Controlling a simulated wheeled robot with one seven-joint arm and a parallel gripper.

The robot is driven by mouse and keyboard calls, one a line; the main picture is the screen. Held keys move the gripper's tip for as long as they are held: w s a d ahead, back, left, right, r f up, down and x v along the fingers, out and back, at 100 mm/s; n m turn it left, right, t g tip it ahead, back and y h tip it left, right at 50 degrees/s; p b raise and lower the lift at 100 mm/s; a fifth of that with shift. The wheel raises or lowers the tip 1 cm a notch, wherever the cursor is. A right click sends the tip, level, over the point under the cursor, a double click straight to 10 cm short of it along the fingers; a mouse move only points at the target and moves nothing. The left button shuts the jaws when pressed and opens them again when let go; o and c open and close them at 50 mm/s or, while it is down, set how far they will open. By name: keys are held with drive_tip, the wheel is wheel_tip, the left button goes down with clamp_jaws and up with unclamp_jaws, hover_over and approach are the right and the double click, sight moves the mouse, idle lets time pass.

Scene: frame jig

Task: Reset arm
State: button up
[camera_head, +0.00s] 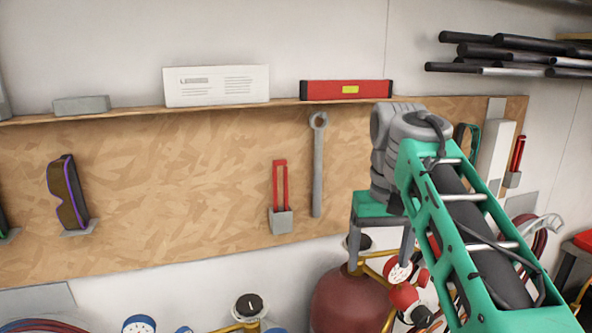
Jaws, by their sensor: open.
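My arm, green with grey joints, reaches up from the lower right in the head view. At its end my gripper (380,246) points down, with a green palm and two grey fingers set apart. It is open, and I see nothing held between the fingers. It hangs in front of the lower edge of the wooden tool board (180,190), above a dark red gas cylinder (348,302). I cannot tell how far it is from the cylinder's brass fittings and gauges.
A wrench (318,168), a red-handled tool (280,190) and safety glasses (68,195) hang on the board. A red spirit level (346,90) and a white card (216,86) stand on the ledge. Dark tubes (510,55) are stacked at upper right. Gauges and hoses crowd below.

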drive_tip(key=s+f+t+b, duration=0.1)
drive_tip(key=s+f+t, duration=0.1)
drive_tip(key=s+f, duration=0.4)
drive_tip(key=s+f+t+b, duration=0.2)
drive_tip(key=s+f, duration=0.3)
drive_tip(key=f, duration=1.1)
drive_tip(key=shift+s+f+m, duration=0.25)
drive_tip(key=shift+s+m, duration=0.05)
drive_tip(key=shift+s, duration=0.1)
